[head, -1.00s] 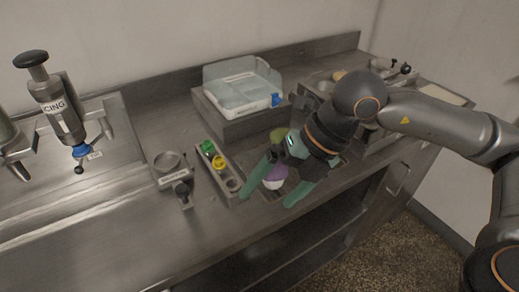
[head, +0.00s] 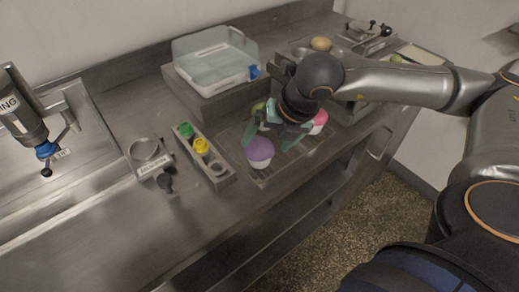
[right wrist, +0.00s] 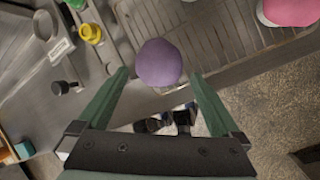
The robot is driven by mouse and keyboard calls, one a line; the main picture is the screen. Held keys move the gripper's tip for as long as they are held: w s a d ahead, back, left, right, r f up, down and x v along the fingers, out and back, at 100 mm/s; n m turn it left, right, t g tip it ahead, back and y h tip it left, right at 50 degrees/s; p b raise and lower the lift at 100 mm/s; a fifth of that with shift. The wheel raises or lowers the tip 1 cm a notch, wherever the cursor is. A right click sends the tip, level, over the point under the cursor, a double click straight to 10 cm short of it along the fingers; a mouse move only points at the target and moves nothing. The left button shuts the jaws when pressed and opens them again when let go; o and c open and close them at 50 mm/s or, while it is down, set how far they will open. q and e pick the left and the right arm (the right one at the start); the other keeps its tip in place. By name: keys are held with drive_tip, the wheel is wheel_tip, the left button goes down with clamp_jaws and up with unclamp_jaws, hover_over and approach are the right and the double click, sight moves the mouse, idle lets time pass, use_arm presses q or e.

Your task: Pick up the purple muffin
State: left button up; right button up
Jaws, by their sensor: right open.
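The purple muffin (head: 260,149), with a purple top and a pale base, stands upright at the near left part of a grated rack on the steel counter. My right gripper (head: 279,127) has teal fingers and is open and empty, behind and to the right of the muffin in the head view. In the right wrist view the muffin's round top (right wrist: 158,60) shows ahead of and between the spread fingertips (right wrist: 160,78), apart from both. My left gripper is in neither view.
A pink muffin (head: 319,120) and a greenish one (head: 259,107) are near my right gripper. A holder with green and yellow caps (head: 201,146) stands left of the purple muffin. A clear bin (head: 214,65) sits behind. The counter's front edge is close.

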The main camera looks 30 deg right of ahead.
sight(263, 145)
drive_tip(key=x, duration=0.4)
drive_tip(key=shift+w+p, duration=0.2)
drive_tip(key=shift+p, duration=0.1)
drive_tip(key=shift+c, duration=0.2)
drive_tip(key=c, duration=0.7)
drive_tip(key=shift+r, duration=0.2)
